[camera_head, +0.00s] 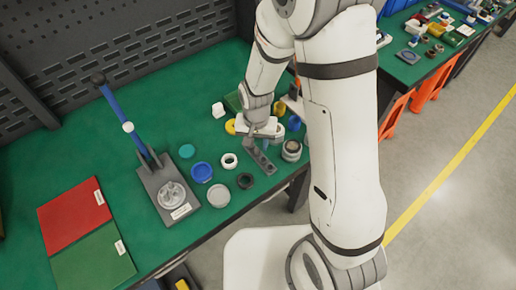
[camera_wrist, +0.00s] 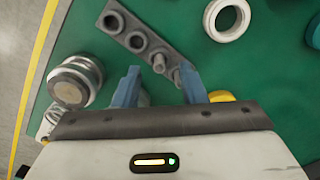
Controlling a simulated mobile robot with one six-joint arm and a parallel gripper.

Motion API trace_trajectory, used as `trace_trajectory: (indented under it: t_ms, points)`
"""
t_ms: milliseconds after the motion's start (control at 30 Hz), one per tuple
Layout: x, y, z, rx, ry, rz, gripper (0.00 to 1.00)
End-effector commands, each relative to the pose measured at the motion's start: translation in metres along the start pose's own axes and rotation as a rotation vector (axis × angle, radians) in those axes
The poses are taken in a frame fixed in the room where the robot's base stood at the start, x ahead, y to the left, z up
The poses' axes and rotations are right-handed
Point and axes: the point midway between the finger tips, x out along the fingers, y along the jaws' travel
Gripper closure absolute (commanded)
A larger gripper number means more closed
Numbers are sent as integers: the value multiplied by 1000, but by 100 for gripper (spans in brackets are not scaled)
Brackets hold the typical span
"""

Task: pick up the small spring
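My gripper (camera_wrist: 160,88) is open in the wrist view, with two blue fingers apart and nothing held between them. It hangs over the green bench in the head view (camera_head: 252,138). A grey bar with round holes (camera_wrist: 125,27) lies just beyond the fingertips. Small metallic upright pieces (camera_wrist: 158,63) stand at its near end, close to the gap between the fingers; I cannot tell if one is a spring. A pale coil-like piece (camera_wrist: 48,121), perhaps a spring, shows at the lower left, partly hidden by my gripper body.
A metal cylinder (camera_wrist: 75,80) stands left of the fingers. A white ring (camera_wrist: 227,18) lies at the upper right, and a yellow piece (camera_wrist: 221,96) is beside the right finger. A lever press (camera_head: 170,195) and red and green mats (camera_head: 74,214) occupy the bench's left.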

Motion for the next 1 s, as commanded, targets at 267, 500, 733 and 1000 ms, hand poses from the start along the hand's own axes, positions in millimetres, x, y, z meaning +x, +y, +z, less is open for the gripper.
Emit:
trace_trajectory:
  t_ms: [267,500,733,1000]
  points:
    - [18,0,0,0,0,0,62]
    - [18,0,0,1,1,0,68]
    - [18,1,0,1,0,0,87]
    - [18,1,0,2,1,0,100]
